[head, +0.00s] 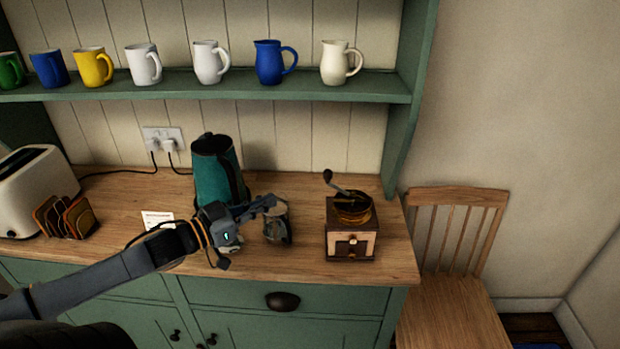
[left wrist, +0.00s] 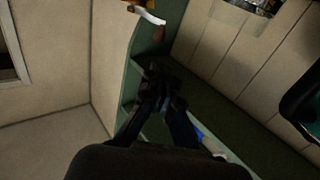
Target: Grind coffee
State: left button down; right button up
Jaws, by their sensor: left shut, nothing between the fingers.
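The coffee grinder (head: 350,243) stands upright near the right end of the wooden counter in the head view. It has a wooden box with a knob on its front, a brass bowl on top and a crank (head: 342,187) whose dark knob points up and left. My left gripper (head: 272,203) is left of the grinder and apart from it, with its fingers shut and empty. A small glass jar (head: 277,230) shows just below the fingertips; I cannot tell whether they touch it. The shut fingers also show in the left wrist view (left wrist: 158,82). My right gripper is not in view.
A teal kettle (head: 213,172) stands close behind my left gripper. A toaster (head: 38,185) and a toast rack (head: 68,218) are at the left. Several mugs and jugs line the green shelf (head: 200,88) above. A wooden chair (head: 455,300) stands right of the counter.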

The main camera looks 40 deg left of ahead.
pick_arm(q)
send_near(324, 176)
jog(key=x, duration=0.4)
jog(key=shift+w+r+p, duration=0.15)
jog(key=shift+w+p, duration=0.25)
jog(key=shift+p+x, duration=0.3)
jog(key=shift+x, duration=0.85)
jog(key=shift+d, duration=0.1)
